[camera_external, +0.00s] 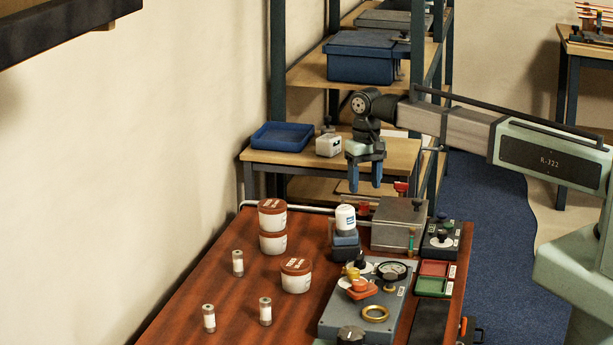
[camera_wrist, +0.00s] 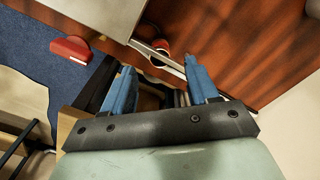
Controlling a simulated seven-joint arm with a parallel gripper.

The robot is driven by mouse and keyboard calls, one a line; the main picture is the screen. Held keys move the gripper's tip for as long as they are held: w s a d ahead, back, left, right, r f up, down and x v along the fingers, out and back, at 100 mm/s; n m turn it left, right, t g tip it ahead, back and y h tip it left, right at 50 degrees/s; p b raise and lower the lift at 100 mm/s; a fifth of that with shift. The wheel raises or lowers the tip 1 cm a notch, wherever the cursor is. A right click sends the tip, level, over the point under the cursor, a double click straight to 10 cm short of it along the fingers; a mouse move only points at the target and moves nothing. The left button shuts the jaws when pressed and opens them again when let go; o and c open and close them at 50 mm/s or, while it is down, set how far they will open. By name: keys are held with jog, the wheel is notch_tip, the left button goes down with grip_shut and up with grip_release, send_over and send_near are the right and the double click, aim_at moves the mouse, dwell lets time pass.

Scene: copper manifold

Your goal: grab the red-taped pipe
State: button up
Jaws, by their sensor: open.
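My gripper (camera_external: 365,184) hangs from the arm with its two blue fingers pointing down, above the far edge of the brown table. In the wrist view its fingers (camera_wrist: 158,68) are apart, with nothing held between them. A pale pipe (camera_external: 300,207) runs along the table's far edge. A red piece (camera_external: 363,207) shows near that edge, below my gripper. In the wrist view a pale bar (camera_wrist: 176,67) crosses beyond the fingertips, beside a round red and dark piece (camera_wrist: 162,47). I cannot tell whether the red is tape on the pipe.
A grey metal box (camera_external: 398,226) stands right of the red piece, with a red-topped part (camera_external: 401,188) behind it. A white-capped bottle (camera_external: 345,218) stands in front. Brown-lidded tubs (camera_external: 296,275) and small vials are left. A lower shelf holds a blue tray (camera_external: 282,137).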

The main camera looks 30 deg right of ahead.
aim_at(365, 199)
jog(key=shift+f, duration=3.75)
grip_shut()
